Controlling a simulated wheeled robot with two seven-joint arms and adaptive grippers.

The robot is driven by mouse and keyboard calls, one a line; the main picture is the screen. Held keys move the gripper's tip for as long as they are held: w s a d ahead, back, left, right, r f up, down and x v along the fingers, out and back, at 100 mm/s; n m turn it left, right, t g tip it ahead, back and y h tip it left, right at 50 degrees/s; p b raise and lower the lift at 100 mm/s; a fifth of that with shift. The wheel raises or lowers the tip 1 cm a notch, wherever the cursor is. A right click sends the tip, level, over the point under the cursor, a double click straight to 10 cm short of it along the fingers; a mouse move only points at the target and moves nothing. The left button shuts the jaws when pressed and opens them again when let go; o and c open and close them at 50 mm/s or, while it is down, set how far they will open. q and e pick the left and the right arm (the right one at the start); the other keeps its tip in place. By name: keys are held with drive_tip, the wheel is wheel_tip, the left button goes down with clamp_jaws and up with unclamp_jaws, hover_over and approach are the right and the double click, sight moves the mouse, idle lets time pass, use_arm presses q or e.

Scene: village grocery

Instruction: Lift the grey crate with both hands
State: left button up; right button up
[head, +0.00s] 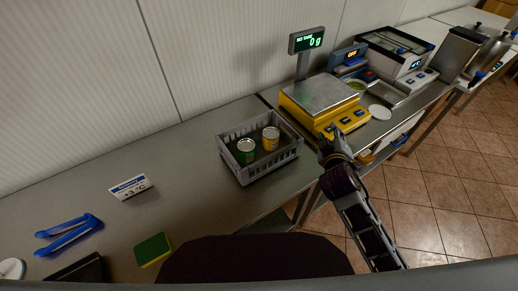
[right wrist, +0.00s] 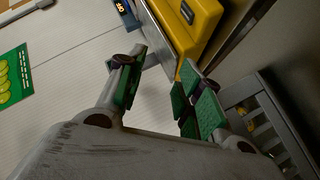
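The grey crate (head: 271,167) stands on the metal counter (head: 190,160), upright, with a green can (head: 246,152) and a yellow can (head: 270,138) in it. My right gripper (head: 328,143) is just right of the crate, in front of the yellow scale, apart from the crate. In the right wrist view its green-padded fingers (right wrist: 163,60) are spread with nothing between them. Part of the slatted crate (right wrist: 270,125) shows there at the right, beside the fingers. My left gripper is not in view.
The yellow scale (head: 318,98) with its display stands close behind my right gripper. A blue tongs pair (head: 68,233), a price sign (head: 130,187) and a green-yellow sponge (head: 152,249) lie left of the crate. The counter directly left of the crate is clear.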

drive_tip(key=s+a+f+m+g+y, duration=0.25)
drive_tip(key=s+f+g, duration=0.35)
drive_tip(key=s, duration=0.4)
drive_tip(key=s+a+f+m+g+y, duration=0.1)
drive_tip(key=s+f+m+g, duration=0.3)
drive_tip(key=s+f, duration=0.55)
drive_tip(key=s+f+g, duration=0.2)
drive_tip(key=s+f, duration=0.1)
drive_tip(key=f, duration=2.7)
drive_tip(key=s+d+f, duration=0.2)
drive_tip(key=s+f, duration=0.8)
drive_tip(key=s, duration=0.1)
drive_tip(key=s+d+f+n+g, duration=0.1)
drive_tip(key=s+d+f, duration=0.1)
drive_tip(key=s+f, duration=0.9)
drive_tip(key=shift+s+f, duration=0.15)
drive_tip(key=shift+s, duration=0.4)
drive_tip(key=shift+d, duration=0.15)
